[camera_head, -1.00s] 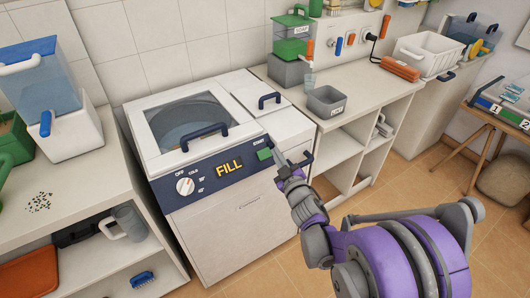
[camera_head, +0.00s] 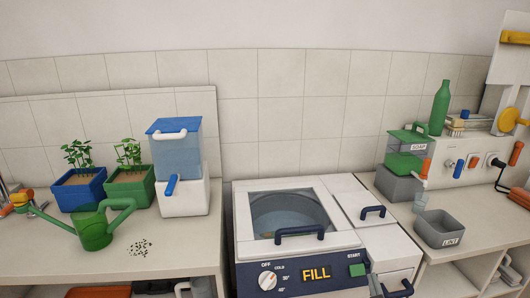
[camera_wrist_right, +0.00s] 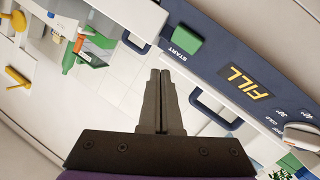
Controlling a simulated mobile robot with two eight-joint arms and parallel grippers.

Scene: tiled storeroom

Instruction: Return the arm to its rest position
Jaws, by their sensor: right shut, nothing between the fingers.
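The START button also shows there (camera_wrist_right: 183,44), apart from the fingertips in the picture. The white washer (camera_head: 243,222) has its lid down and its display (camera_head: 316,273) reads FILL. The rest of my right arm is out of frame. My left gripper is not in view.
On the left counter stand a green watering can (camera_head: 94,230), two planters (camera_head: 80,190) and a blue-and-white water dispenser (camera_head: 184,196). On the right are a soap dispenser (camera_head: 403,162), a grey LINT bin (camera_head: 440,234) and a green bottle (camera_head: 440,108).

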